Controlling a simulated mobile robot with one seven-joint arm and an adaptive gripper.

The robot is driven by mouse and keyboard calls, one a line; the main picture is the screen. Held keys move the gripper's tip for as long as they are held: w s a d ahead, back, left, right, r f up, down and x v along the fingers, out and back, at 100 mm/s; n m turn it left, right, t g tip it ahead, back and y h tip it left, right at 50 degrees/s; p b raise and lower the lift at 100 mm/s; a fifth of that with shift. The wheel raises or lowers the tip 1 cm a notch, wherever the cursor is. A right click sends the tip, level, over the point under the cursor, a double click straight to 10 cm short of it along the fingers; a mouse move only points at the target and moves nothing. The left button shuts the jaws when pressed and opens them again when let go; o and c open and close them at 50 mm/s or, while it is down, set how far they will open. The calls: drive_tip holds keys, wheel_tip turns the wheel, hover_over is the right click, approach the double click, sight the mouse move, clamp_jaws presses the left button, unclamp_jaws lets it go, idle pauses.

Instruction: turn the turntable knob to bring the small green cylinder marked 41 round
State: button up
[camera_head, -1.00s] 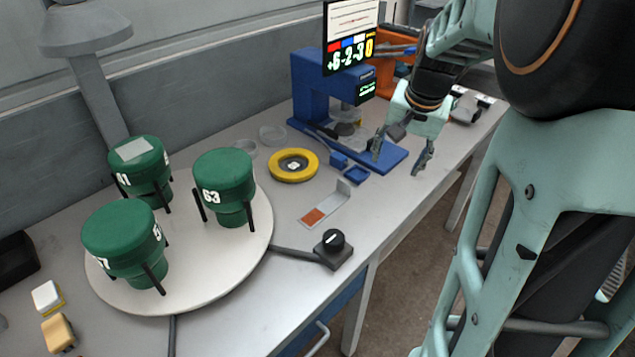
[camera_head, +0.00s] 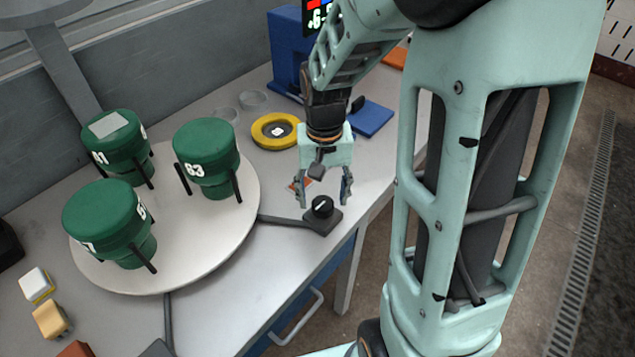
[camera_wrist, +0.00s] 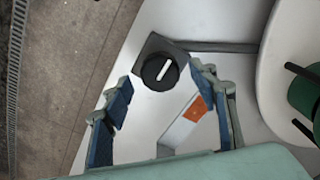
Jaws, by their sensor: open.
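The turntable (camera_head: 215,245) is a round pale disc carrying three green cylinders. The cylinder marked 41 (camera_head: 118,155) stands at its back left with a grey square on its lid. The cylinder marked 63 (camera_head: 205,148) is at the right and another (camera_head: 98,215) is at the front left. The black knob (camera_head: 322,206) with a white line sits on a dark base right of the turntable; it also shows in the wrist view (camera_wrist: 160,71). My gripper (camera_head: 324,203) is open, with its fingers pointing down above the knob. In the wrist view the knob lies just beyond the fingertips, between their lines.
A yellow ring (camera_head: 262,141) lies behind my gripper. A strip with an orange patch (camera_wrist: 195,108) lies near the knob. A blue device (camera_head: 287,45) stands at the back. White and yellow blocks (camera_head: 37,284) lie at the front left.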

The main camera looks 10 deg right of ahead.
drive_tip(key=shift+f, duration=0.75)
drive_tip(key=c, duration=1.2)
drive_tip(key=shift+o, duration=0.2)
